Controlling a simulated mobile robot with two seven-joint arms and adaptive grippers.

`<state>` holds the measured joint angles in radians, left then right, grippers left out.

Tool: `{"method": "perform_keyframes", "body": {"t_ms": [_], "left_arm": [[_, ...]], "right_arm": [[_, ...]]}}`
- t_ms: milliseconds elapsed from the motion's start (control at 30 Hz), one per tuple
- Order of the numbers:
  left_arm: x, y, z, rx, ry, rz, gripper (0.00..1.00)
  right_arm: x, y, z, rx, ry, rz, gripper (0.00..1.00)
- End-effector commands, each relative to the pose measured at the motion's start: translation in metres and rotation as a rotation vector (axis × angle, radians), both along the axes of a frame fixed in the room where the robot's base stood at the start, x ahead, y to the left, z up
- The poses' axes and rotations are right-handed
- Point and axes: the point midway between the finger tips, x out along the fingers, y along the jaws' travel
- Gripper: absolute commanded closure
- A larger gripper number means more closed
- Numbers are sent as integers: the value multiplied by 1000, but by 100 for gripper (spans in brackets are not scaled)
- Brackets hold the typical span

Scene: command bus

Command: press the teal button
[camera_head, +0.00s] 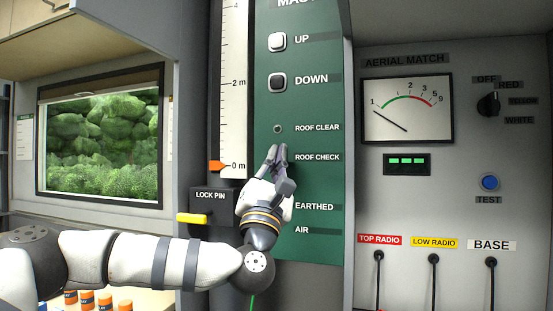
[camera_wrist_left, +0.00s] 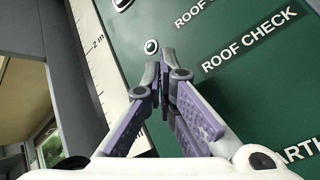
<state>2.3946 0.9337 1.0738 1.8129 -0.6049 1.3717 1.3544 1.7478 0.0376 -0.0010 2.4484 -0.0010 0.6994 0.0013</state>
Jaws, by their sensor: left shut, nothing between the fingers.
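My left gripper (camera_head: 277,151) is shut and empty, with its fingertips in front of the green mast panel (camera_head: 315,195), just left of the ROOF CHECK label (camera_head: 317,157). In the left wrist view the closed fingertips (camera_wrist_left: 160,62) lie just below a small round lamp (camera_wrist_left: 151,46), the one beside ROOF CLEAR. No teal button shows clearly; the spot beside ROOF CHECK is hidden behind the fingers. I cannot tell whether the fingertips touch the panel. My right gripper is not in view.
Above are a white UP button (camera_head: 278,42) and a black DOWN button (camera_head: 278,82). A yellow lock-pin handle (camera_head: 192,218) sticks out at the left. A blue TEST button (camera_head: 490,182), a dial meter (camera_head: 407,109) and a rotary knob (camera_head: 489,104) are on the grey panel at right.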

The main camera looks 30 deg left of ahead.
Motion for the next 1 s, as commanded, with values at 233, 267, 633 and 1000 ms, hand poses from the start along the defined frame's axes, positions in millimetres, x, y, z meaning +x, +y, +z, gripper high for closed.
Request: {"method": "perform_keyframes", "body": {"t_ms": [233, 267, 633, 1000], "left_arm": [[3, 1, 0, -1, 1, 0, 100], [4, 1, 0, -1, 1, 0, 100], [4, 1, 0, -1, 1, 0, 100], [-12, -2, 1, -1, -2, 1, 100]], "right_arm": [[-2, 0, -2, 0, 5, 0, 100], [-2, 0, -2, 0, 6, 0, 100], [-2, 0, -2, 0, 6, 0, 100], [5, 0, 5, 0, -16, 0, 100]]}}
